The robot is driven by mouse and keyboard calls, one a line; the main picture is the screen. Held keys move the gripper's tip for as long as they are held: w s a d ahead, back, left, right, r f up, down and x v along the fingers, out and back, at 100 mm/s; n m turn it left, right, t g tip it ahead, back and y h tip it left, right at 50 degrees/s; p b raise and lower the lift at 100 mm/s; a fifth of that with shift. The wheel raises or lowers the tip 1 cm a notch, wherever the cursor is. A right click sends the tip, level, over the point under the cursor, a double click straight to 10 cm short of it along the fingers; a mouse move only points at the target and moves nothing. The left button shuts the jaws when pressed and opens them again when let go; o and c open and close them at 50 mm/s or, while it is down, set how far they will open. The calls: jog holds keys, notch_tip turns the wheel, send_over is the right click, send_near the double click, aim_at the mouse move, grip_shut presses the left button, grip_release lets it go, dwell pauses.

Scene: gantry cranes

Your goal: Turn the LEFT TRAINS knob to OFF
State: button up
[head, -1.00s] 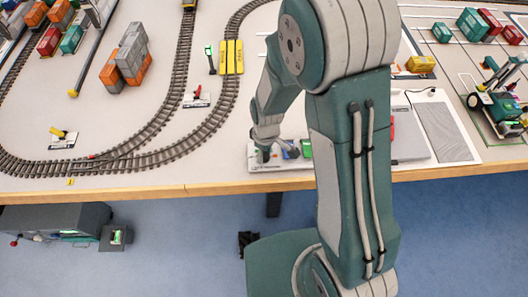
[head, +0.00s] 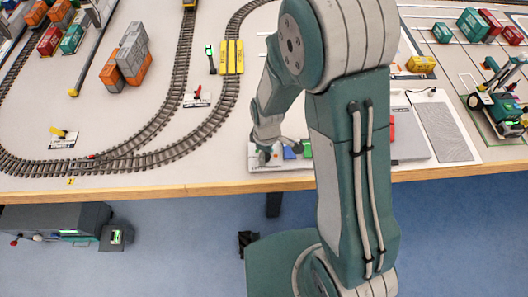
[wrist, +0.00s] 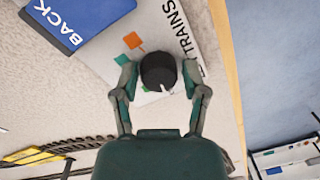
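The black TRAINS knob (wrist: 158,72) sits on a white panel (wrist: 98,62) with the printed word TRAINS beside it. A white pointer mark shows on its lower edge. An orange square (wrist: 132,40) and a green square are printed near it. My gripper (wrist: 160,76) is open, with one finger on each side of the knob and small gaps visible. In the head view my gripper (head: 275,152) is over the left end of the panel (head: 265,167) at the table's front edge, and it hides the knob.
A blue block marked BACK (wrist: 75,15) stands close to the knob in the wrist view. Model train track (head: 150,140) loops at the left. A grey laptop-like panel (head: 445,130) lies to the right. The table's wooden front edge (head: 130,192) is close by.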

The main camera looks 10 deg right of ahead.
jog(key=shift+w+r, duration=0.1)
jog(key=shift+w, duration=0.05)
jog(key=shift+r, duration=0.35)
notch_tip(320, 180, up, 11)
jog(key=shift+w+d, duration=0.15)
jog(key=shift+w, duration=0.15)
dwell(0.4)
jog(key=s+d+r+m+t, duration=0.3)
jog(key=s+d+r+m, duration=0.2)
jog(key=r, duration=0.4)
jog(key=s+d+r+m+t, duration=0.3)
jog(key=s+d+r+m, duration=0.2)
jog(key=s+r+m, duration=0.2)
jog(key=shift+v, duration=1.5)
